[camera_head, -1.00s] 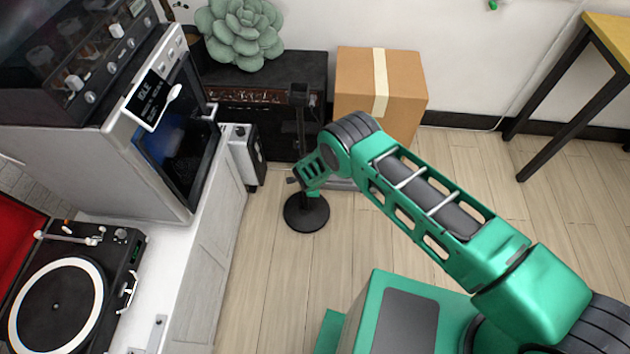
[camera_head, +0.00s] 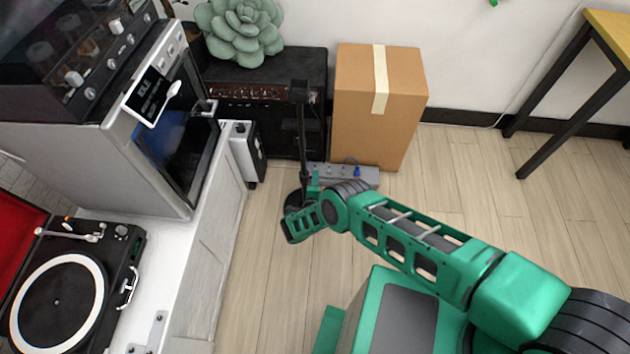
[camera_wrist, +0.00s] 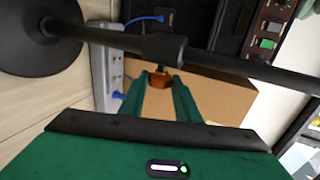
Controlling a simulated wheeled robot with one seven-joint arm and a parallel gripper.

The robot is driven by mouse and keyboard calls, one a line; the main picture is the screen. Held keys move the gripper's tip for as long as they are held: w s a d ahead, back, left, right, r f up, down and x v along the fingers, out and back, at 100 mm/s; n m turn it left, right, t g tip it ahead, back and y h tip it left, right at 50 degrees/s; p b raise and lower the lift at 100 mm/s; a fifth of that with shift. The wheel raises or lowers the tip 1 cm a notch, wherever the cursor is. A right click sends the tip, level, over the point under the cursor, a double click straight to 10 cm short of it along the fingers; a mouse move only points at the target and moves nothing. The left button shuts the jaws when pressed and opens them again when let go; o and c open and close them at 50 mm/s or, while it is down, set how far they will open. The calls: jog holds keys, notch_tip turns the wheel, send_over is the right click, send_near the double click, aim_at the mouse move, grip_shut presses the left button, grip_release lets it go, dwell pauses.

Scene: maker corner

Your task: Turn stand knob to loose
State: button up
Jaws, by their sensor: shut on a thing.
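The black stand has an upright pole (camera_head: 302,130) and a round base (camera_head: 293,199), partly hidden behind my arm in the head view. In the wrist view its pole (camera_wrist: 230,62) crosses the picture, with the round base (camera_wrist: 38,38) at upper left and a thicker collar (camera_wrist: 160,46) near the middle. My gripper (camera_wrist: 158,78) is shut on the knob, one green finger on each side. In the head view my gripper (camera_head: 314,181) is small, close to the pole, and the knob cannot be made out.
A grey power strip (camera_head: 345,175) with blue plugs lies on the floor behind the stand. A taped cardboard box (camera_head: 378,110) and a black amplifier (camera_head: 262,95) stand behind. A white cabinet (camera_head: 215,235) borders the left.

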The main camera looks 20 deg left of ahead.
jog(key=shift+s+f, duration=0.1)
jog(key=shift+f, duration=0.05)
dwell(0.4)
jog(key=o, duration=1)
jog(key=shift+o, duration=0.2)
jog(key=v, duration=1)
jog(key=shift+s, duration=0.3)
